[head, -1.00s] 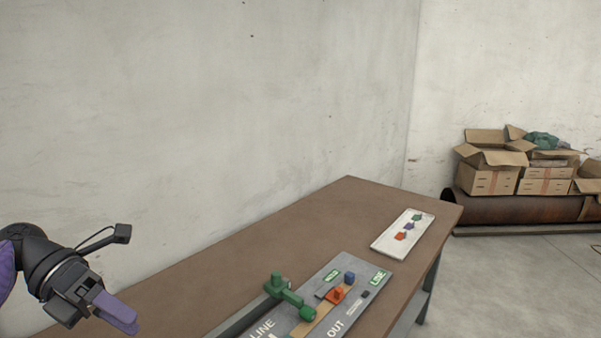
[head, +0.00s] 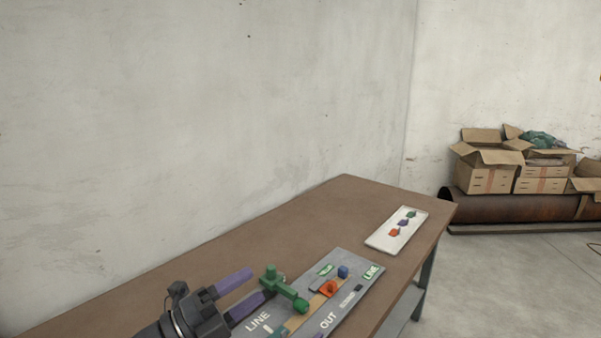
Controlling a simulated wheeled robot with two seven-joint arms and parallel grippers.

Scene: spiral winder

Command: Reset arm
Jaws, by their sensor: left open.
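A grey board (head: 350,264) with the words LINE and OUT lies on the brown table. A green arm piece (head: 285,287) with an upright peg and a round end knob sits over the board's left part. My left gripper (head: 261,283) is open, its purple fingers pointing right towards the green piece's peg end. The fingertips are close to the peg; I cannot tell whether they touch it. The grey bar that runs left from the green piece is mostly hidden behind my gripper. My right gripper is not in view.
A white tray (head: 382,242) with small coloured pieces lies at the table's (head: 330,205) far right. A wall stands behind the table. Cardboard boxes (head: 487,170) rest on a rusty pipe (head: 490,208) on the right. The table's middle is clear.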

